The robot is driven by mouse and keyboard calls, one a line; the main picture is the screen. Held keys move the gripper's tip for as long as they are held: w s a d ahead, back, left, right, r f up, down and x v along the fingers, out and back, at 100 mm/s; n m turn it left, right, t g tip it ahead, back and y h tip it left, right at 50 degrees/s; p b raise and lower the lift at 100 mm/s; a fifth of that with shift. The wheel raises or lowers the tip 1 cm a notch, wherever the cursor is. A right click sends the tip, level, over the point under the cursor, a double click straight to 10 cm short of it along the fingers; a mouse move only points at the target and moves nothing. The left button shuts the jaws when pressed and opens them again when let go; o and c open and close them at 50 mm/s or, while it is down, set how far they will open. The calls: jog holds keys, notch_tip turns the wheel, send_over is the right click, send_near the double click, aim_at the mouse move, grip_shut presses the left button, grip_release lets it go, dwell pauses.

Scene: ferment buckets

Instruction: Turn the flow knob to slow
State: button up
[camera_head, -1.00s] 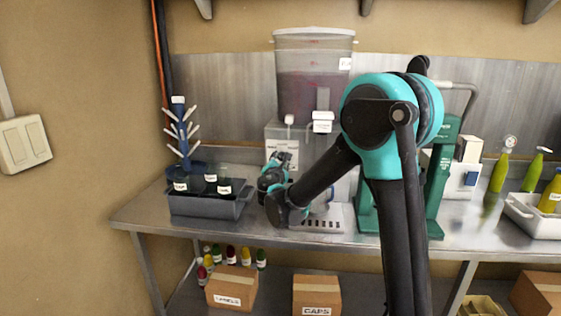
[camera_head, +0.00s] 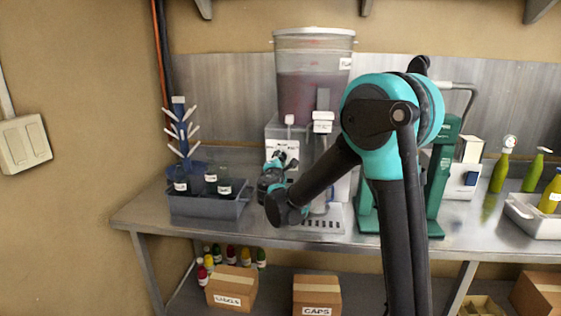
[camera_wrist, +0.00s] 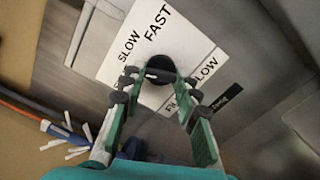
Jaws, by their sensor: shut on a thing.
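The flow knob (camera_wrist: 161,66) is a round black knob on a white label plate (camera_wrist: 136,42) printed SLOW, FAST and FLOW. SLOW is at the plate's left and FAST at its top in the wrist view. My gripper (camera_wrist: 160,80) has one finger on each side of the knob and is shut on it; the fingers partly hide it. In the head view my gripper (camera_head: 280,160) is at the front of the grey dispenser (camera_head: 310,148), below its tank (camera_head: 302,85) of dark reddish liquid. The knob's exact pointing is unclear.
A grey tray (camera_head: 208,206) with dark bottles and a blue drying tree (camera_head: 181,135) stands left of the dispenser. A green bench device (camera_head: 440,180) stands right, behind my arm. Green bottles (camera_head: 500,172) are farther right. Boxes sit on the lower shelf.

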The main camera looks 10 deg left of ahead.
jog(key=shift+m, duration=2.2)
jog(key=o, duration=1.2)
jog(key=shift+c, duration=0.2)
jog(key=s, duration=1.2)
jog(key=shift+a, duration=0.2)
jog(key=shift+s, duration=0.1)
